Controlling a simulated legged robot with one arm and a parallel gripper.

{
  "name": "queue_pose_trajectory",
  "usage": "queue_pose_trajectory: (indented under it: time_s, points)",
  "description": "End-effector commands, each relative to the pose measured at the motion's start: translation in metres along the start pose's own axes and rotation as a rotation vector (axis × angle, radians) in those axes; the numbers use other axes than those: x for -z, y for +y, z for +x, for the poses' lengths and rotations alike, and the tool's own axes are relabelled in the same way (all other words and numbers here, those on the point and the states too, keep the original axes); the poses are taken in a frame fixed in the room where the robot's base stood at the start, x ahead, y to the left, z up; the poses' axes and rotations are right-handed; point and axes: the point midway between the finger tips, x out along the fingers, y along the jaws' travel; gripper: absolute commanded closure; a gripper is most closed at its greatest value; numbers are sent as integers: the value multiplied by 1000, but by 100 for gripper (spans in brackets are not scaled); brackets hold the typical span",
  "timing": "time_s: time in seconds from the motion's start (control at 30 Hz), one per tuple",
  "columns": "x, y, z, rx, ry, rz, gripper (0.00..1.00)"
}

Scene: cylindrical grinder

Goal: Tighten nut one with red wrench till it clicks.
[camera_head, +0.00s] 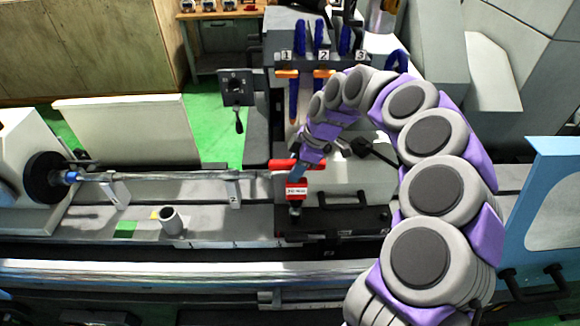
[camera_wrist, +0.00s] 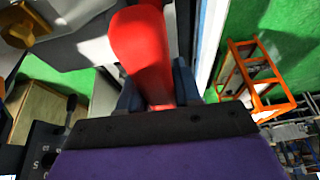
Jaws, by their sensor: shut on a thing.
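The red wrench shows in the head view as a red bar (camera_head: 283,165) at my gripper (camera_head: 308,162), with a red and white block (camera_head: 297,190) just below. I cannot tell whether the block belongs to the wrench. In the wrist view the wrench's thick red handle (camera_wrist: 142,50) runs up between the two dark blue fingers of my gripper (camera_wrist: 158,92). The fingers are shut on it from both sides. The gripper points down over the dark carriage beside the workpiece bar. I cannot make out nut one or whether the wrench sits on it.
A long bar (camera_head: 170,176) lies along the grinder bed to the left, on supports. A small grey cup (camera_head: 171,220) stands on the bed. A rack (camera_head: 327,62) numbered 1 to 3 holds blue-handled tools behind. An orange frame (camera_wrist: 252,72) shows in the wrist view.

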Motion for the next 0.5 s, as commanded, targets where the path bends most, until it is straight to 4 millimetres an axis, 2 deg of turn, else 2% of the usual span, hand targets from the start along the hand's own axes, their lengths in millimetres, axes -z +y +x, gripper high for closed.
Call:
queue_pose_trajectory:
  time_s: [0.5]
  points:
    - [2, 0, 17, 0, -7, -1, 100]
